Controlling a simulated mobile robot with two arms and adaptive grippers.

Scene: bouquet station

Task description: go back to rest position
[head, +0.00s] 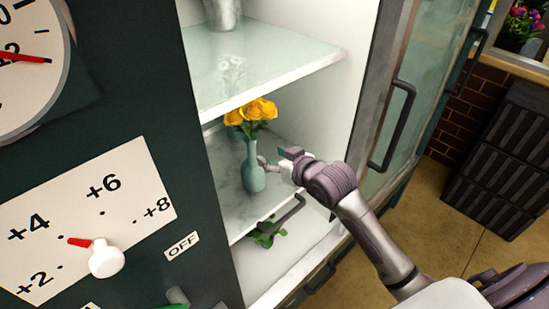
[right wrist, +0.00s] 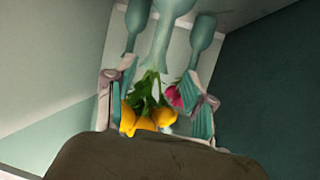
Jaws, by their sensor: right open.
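My right gripper (head: 277,160) is open, inside the glass-door cabinet, just right of a pale green vase (head: 253,170). The vase stands upright on the middle shelf (head: 222,185) and holds yellow roses (head: 252,111). In the right wrist view, the open fingers (right wrist: 160,100) frame the yellow roses (right wrist: 148,122), their leaves and a pink flower (right wrist: 174,96). The vase (right wrist: 160,45) shows beyond them. I cannot tell whether a finger touches the vase. My left gripper is not in view.
The cabinet door (head: 400,100) stands open at the right, with a dark handle (head: 392,125). An upper shelf (head: 260,65) is above the roses. A dial panel (head: 85,215) is at the left. Dark crates (head: 505,160) stand at the far right. Floor (head: 440,220) shows beyond the door.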

